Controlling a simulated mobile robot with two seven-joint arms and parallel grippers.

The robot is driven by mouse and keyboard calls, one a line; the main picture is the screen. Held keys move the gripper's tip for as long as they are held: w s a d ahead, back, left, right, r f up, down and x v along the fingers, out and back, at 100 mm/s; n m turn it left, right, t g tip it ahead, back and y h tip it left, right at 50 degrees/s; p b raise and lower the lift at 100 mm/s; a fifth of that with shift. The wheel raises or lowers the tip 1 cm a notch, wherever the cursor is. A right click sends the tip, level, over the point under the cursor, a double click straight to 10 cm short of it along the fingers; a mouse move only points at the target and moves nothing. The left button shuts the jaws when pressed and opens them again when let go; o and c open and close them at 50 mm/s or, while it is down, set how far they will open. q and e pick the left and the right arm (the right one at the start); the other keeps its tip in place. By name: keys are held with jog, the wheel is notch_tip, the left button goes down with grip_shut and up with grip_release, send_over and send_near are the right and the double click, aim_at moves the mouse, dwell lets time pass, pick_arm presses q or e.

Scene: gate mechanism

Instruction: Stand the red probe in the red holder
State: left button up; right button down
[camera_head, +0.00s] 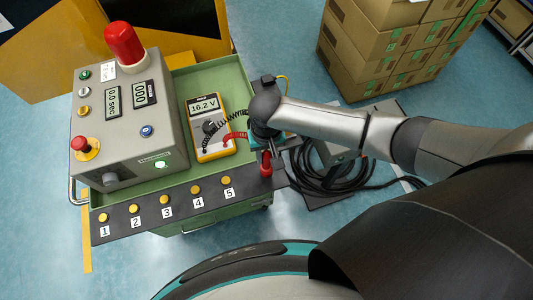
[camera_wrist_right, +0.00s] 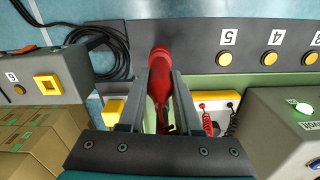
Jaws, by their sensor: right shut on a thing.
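My right gripper (camera_wrist_right: 160,82) is shut on the red probe (camera_wrist_right: 161,88), which lies lengthwise between the two fingers in the right wrist view. In the head view the gripper (camera_head: 264,150) is at the right end of the dark numbered strip, and red shows (camera_head: 265,164) just below its fingers. The probe's far end meets a wider, rounded red part (camera_wrist_right: 159,54) over the dark strip. I cannot tell whether this is the red holder or part of the probe, nor whether the probe is seated. My left gripper is not in view.
The yellow multimeter (camera_head: 206,126) with coiled red and black leads lies on the green cart (camera_head: 232,81). The dark strip (camera_head: 150,215) carries yellow buttons numbered 1 to 5. A grey control box (camera_head: 125,135) stands left. Black cable (camera_head: 318,180) and cardboard boxes (camera_head: 365,50) are to the right.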

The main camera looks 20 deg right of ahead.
jog(key=shift+f, duration=0.5)
jog(key=shift+c, duration=0.2)
grip_release()
dwell(0.6)
notch_tip(320, 180, up, 9)
jog(key=p, duration=1)
dwell(0.4)
